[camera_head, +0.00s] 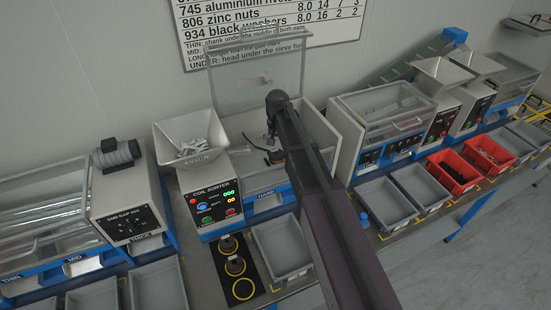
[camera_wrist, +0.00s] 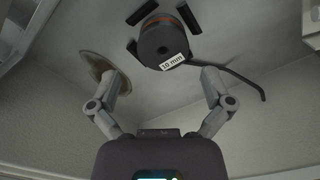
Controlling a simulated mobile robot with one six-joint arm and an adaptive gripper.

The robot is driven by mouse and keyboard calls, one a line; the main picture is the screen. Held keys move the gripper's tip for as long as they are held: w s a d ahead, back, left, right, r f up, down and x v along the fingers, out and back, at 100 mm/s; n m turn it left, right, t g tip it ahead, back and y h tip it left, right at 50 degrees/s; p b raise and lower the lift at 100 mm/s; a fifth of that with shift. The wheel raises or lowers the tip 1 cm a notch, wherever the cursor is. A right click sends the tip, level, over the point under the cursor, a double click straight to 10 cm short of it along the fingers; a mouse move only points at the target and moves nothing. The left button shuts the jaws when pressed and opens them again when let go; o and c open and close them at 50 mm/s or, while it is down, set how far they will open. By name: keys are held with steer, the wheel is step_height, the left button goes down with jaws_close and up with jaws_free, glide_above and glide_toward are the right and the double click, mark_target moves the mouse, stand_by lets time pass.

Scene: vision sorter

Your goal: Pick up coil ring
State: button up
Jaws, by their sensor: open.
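A dark round coil ring (camera_wrist: 160,43) with a reddish-brown band and a white "10 mm" label sits inside a pale, walled compartment in the wrist view. Short dark bars stand around it, and a dark bent cable or rod runs from its right. My gripper (camera_wrist: 163,82) is open, with its fingers apart on either side and below the ring in the picture; nothing is between them. In the head view the ring (camera_head: 275,157) is small and dark inside the open coil sorter (camera_head: 212,205). My arm hides part of that compartment.
The sorter's clear lid (camera_head: 255,75) stands raised behind my arm. A brownish round opening or disc (camera_wrist: 100,66) lies beside the left finger. A black mat (camera_head: 220,262) in front carries two grey rings and an empty yellow circle. A grey tray (camera_head: 283,247) stands beside it.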

mark_target(276, 153)
steer(key=shift+f, duration=0.1)
steer(key=shift+w+a+f+b, duration=0.1)
steer(key=shift+f+b, duration=1.2)
steer(key=shift+w+a+f+b, duration=0.1)
steer(key=shift+f+b, duration=1.15)
steer(key=shift+b, duration=0.05)
steer(key=c, duration=1.1)
